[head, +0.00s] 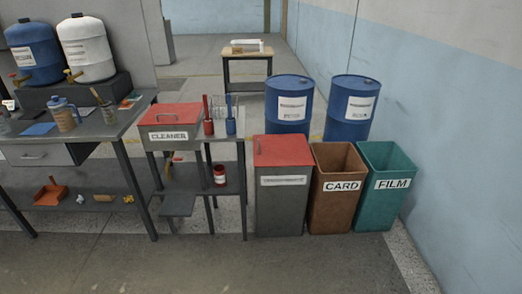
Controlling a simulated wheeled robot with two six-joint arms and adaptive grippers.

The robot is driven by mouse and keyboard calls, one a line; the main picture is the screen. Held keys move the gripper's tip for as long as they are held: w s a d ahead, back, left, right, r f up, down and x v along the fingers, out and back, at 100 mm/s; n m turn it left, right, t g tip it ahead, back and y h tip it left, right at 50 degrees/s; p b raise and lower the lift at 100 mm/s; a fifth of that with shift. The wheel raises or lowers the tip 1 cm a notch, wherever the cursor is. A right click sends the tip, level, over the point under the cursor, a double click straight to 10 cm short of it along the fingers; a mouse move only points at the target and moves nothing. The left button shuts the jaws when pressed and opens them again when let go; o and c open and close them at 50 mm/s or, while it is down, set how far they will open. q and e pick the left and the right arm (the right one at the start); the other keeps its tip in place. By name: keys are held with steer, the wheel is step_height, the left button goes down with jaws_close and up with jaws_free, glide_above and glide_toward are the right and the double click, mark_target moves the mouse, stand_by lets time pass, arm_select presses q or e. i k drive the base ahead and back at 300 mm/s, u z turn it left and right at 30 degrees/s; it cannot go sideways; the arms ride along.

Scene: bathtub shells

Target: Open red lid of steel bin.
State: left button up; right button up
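A tall grey steel bin (279,208) stands on the floor right of centre. Its red lid (282,151) is down and covers the top, with a small light handle or catch near its left front. A white label is on the bin's front, too small to read. Another red lid (172,113) lies closed on a grey box marked CLEANER (180,145), which stands on a small table to the left. Neither of my grippers is in view.
An open brown CARD bin (336,212) and an open green FILM bin (388,208) stand to the steel bin's right. Two blue drums (289,105) stand behind. A workbench (100,124) is at left. The floor in front (270,268) is clear.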

mark_target(270, 150)
steer(key=z, duration=0.65)
steer(key=i, duration=0.8)
steer(key=z, duration=0.8)
steer(key=i, duration=1.35)
steer(key=u, duration=0.8)
steer(key=i, duration=0.8)
steer(key=u, duration=0.65)
